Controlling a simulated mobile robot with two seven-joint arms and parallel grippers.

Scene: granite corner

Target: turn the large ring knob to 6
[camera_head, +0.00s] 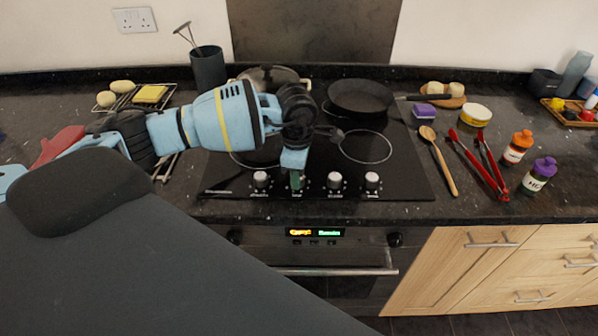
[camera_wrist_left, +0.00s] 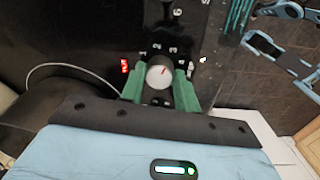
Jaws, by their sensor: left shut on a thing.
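My left gripper (camera_head: 296,180) comes down on the hob's front edge at the second knob from the left, mostly hiding it. In the left wrist view, its green fingers (camera_wrist_left: 159,82) stand on either side of this round pale knob (camera_wrist_left: 158,76), shut on it.
Other knobs (camera_head: 261,179) (camera_head: 334,180) stand close on both sides. A frying pan (camera_head: 359,97) and a pot (camera_head: 274,76) are at the hob's back. A wooden spoon (camera_head: 439,160), red tongs (camera_head: 480,165) and bottles (camera_head: 517,147) lie right. An oven handle (camera_head: 335,271) is below.

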